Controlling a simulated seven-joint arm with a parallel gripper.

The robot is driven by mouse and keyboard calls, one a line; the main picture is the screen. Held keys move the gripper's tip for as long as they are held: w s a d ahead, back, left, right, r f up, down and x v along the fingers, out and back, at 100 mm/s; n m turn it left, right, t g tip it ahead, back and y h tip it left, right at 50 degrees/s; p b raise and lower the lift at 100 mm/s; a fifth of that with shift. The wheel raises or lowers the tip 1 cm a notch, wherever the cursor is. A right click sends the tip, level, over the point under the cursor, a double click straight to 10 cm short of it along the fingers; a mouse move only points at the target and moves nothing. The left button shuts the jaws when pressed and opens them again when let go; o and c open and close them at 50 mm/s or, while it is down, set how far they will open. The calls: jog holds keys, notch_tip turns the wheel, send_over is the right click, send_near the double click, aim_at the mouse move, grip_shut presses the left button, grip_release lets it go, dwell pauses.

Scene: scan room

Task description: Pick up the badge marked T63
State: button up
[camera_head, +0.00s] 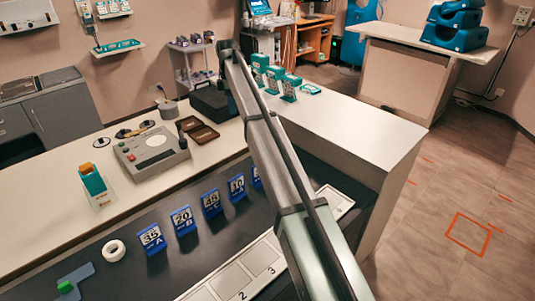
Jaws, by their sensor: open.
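I cannot make out a badge marked T63 in the head view. Several upright blue cards stand in a row on the dark strip of the counter. The readable ones look like 35 A (152,238), 20 B (183,219), 40 C (211,203) and 10 (236,187); another blue piece is partly hidden behind my arm. My arm crosses the view from the lower right to the upper middle. My gripper cannot be made out, so its relation to any badge does not show.
Numbered white panels (231,281) line the counter's front. A white tape ring (113,250), a teal-green tool (72,283), a teal card holder (95,186) and a grey device (150,152) stand left. Teal boxes (290,87) stand behind my arm. The counter's right end is mostly bare.

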jog(key=d+f+m, duration=0.4)
jog(key=d+m, duration=0.3)
jog(key=d, duration=0.7)
jog(key=s+f+m, duration=0.1)
jog(key=f+m, duration=0.2)
jog(key=m, duration=0.4)
jog(key=s+f+m, duration=0.1)
jog(key=f+m, duration=0.2)
jog(key=m, duration=0.4)
jog(key=s+f+m, duration=0.1)
jog(key=f+m, duration=0.2)
jog(key=m, duration=0.3)
jog(key=shift+f+m+t, duration=0.25)
jog(key=shift+m+t, duration=0.05)
jog(key=shift+m, duration=0.1)
jog(key=shift+a+f, duration=0.15)
jog(key=shift+f, duration=1.2)
jog(key=shift+a+f, duration=0.1)
jog(key=shift+f, duration=1.25)
grip_shut()
